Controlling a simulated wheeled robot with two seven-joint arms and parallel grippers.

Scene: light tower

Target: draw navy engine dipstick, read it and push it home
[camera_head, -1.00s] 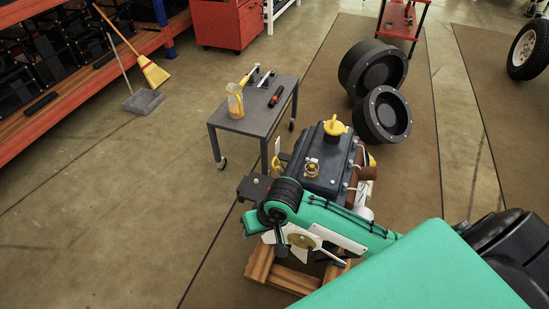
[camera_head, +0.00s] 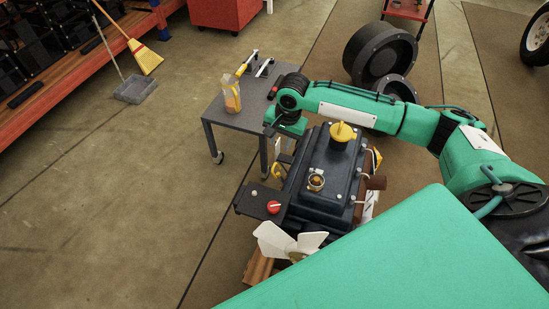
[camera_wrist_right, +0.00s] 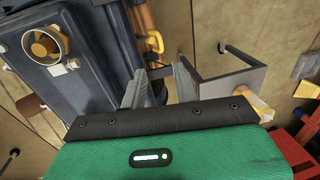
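The navy engine (camera_head: 325,170) stands in the middle of the head view, with a yellow cap (camera_head: 343,134) on top. A small yellow handle (camera_head: 277,171) shows at its left side, and another yellow part (camera_head: 376,159) at its right side. My right gripper (camera_head: 281,134) is at the engine's far left edge. In the right wrist view its two grey fingers (camera_wrist_right: 160,78) are apart with nothing between them. A yellow loop handle (camera_wrist_right: 155,42) beside the engine's wall (camera_wrist_right: 95,75) shows beyond the fingertips, clear of them. My left gripper is out of view.
A grey wheeled table (camera_head: 230,115) stands left of the engine, holding a jug (camera_head: 231,95) and tools. A white fan (camera_head: 275,240) and a dark bracket with a red cap (camera_head: 273,207) are at the engine's near end. Large dark wheels (camera_head: 380,55) lie behind.

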